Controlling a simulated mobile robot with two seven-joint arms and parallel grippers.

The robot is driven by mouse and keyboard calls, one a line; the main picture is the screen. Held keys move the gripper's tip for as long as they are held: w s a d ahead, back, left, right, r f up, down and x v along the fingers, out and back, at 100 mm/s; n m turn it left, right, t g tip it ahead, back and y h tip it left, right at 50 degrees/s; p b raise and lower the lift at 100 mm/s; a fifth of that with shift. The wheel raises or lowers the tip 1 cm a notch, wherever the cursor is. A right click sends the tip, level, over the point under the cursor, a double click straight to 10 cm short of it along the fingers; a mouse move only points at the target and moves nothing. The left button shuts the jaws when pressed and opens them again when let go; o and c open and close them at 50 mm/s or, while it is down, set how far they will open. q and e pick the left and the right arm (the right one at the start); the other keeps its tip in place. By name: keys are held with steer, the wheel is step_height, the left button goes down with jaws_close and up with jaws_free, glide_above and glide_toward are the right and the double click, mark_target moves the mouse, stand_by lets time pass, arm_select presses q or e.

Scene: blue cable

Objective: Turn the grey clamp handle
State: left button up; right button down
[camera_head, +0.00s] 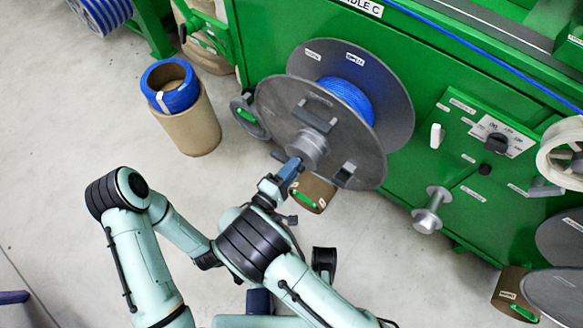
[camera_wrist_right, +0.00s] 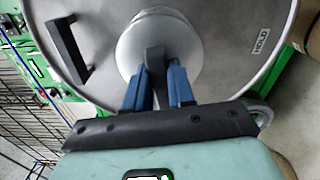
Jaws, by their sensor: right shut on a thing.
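The grey clamp handle (camera_wrist_right: 155,62) stands out from the round hub in the middle of the cable reel's grey face. In the right wrist view the blue fingers of my right gripper (camera_wrist_right: 158,88) are on either side of the handle and shut on it. In the head view the right gripper (camera_head: 291,168) meets the clamp hub (camera_head: 307,148) from below left, and its fingers hide most of the handle. The reel (camera_head: 275,100) carries blue cable (camera_head: 347,97) between its two grey flanges. I cannot make out my left gripper; my left arm runs behind the right one.
The green machine (camera_head: 430,75) stands behind the reel, with a white lever (camera_head: 436,135) and a black knob (camera_head: 496,142). A cardboard drum (camera_head: 190,128) with a blue coil (camera_head: 170,85) stands at the left.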

arm_select(q)
steer(key=shift+s+f, duration=0.35)
steer(key=shift+s, duration=0.05)
arm_select(e)
steer(key=shift+m, duration=0.8)
arm_select(q)
steer(key=shift+a, duration=0.1)
arm_select(e)
steer(key=shift+w, duration=0.1)
steer(key=c, duration=1)
jaws_free()
steer(key=shift+o, duration=0.2)
